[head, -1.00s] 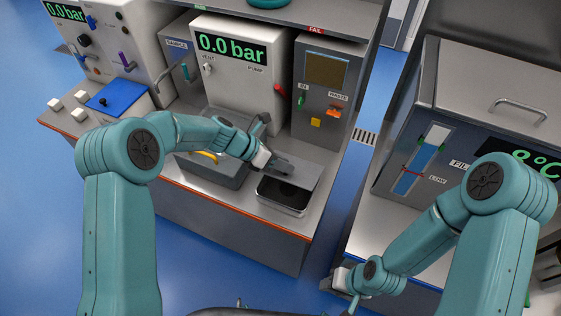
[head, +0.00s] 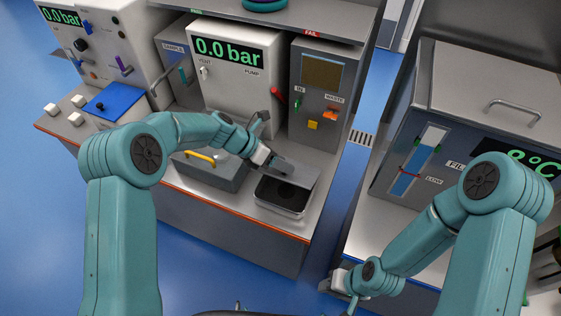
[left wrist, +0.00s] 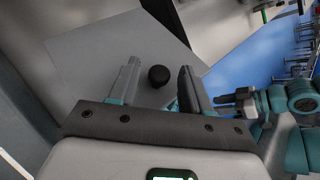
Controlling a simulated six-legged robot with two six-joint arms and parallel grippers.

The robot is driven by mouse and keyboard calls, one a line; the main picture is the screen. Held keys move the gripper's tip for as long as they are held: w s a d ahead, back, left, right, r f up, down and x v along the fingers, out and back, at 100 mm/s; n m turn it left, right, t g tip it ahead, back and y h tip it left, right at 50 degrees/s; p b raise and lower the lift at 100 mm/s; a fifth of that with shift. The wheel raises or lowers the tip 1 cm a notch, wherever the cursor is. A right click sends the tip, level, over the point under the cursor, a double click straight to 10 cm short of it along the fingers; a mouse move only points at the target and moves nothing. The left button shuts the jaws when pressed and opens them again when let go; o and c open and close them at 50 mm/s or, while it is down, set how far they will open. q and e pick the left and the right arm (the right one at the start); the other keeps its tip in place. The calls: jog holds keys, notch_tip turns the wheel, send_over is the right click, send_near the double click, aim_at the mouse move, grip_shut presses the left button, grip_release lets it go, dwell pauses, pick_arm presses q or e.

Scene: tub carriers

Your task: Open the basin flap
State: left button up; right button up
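The basin (head: 284,208) is a dark-bottomed metal tub at the front right of the left bench. Its flap (head: 309,179) is a flat grey plate at the basin's rear; the dark inside shows in front of it. I cannot tell the flap's exact tilt. My left gripper (head: 277,165) is at the flap. In the left wrist view, a round black knob (left wrist: 158,76) stands on the grey plate (left wrist: 95,55), between the two fingers of my left gripper (left wrist: 158,82), with small gaps beside it. My right gripper (head: 335,285) is low at bottom centre, its fingers unclear.
A grey box with a yellow handle (head: 201,156) sits left of the basin. Behind stand the pump unit (head: 235,72) and a waste unit (head: 318,95). A blue floor gap (head: 352,170) separates the bench from the tank (head: 470,95) on the right.

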pick_arm(q)
jog(key=b+v, duration=0.3)
jog(key=v, duration=1.3)
jog(key=shift+a+r, duration=0.1)
